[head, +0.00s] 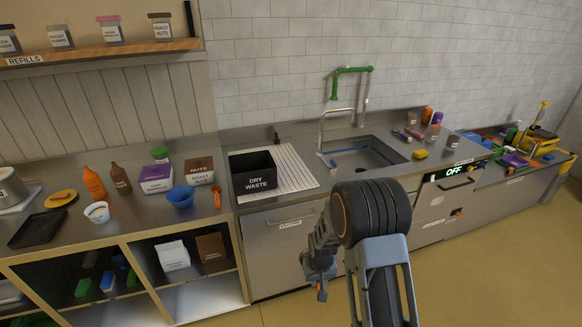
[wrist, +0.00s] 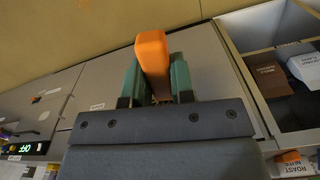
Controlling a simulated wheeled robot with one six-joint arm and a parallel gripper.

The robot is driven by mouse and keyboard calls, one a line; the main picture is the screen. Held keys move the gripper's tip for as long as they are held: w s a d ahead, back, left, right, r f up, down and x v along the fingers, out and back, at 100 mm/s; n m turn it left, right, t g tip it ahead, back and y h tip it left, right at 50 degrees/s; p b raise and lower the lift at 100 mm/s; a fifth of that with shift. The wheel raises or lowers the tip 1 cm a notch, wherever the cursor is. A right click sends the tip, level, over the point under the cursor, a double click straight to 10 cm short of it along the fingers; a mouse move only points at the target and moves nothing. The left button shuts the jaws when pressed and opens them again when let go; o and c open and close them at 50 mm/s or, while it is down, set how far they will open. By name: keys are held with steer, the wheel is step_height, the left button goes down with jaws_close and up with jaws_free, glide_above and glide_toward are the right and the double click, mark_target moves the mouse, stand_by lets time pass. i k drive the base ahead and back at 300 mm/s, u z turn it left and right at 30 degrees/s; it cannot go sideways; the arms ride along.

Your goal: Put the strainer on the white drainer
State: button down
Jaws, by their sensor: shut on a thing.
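The white drainer (head: 303,177) is a ribbed white board on the counter, left of the sink.
The sink (head: 370,155) with its tap lies right of the drainer. A blue bowl (head: 181,197), orange bottle (head: 94,183) and several boxes stand on the left counter. Open shelves (head: 190,268) are below. The floor in front is clear.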

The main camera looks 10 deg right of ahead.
mark_target(296, 175)
steer(key=z, duration=1)
steer(key=i, duration=1)
steer(key=u, duration=0.35)
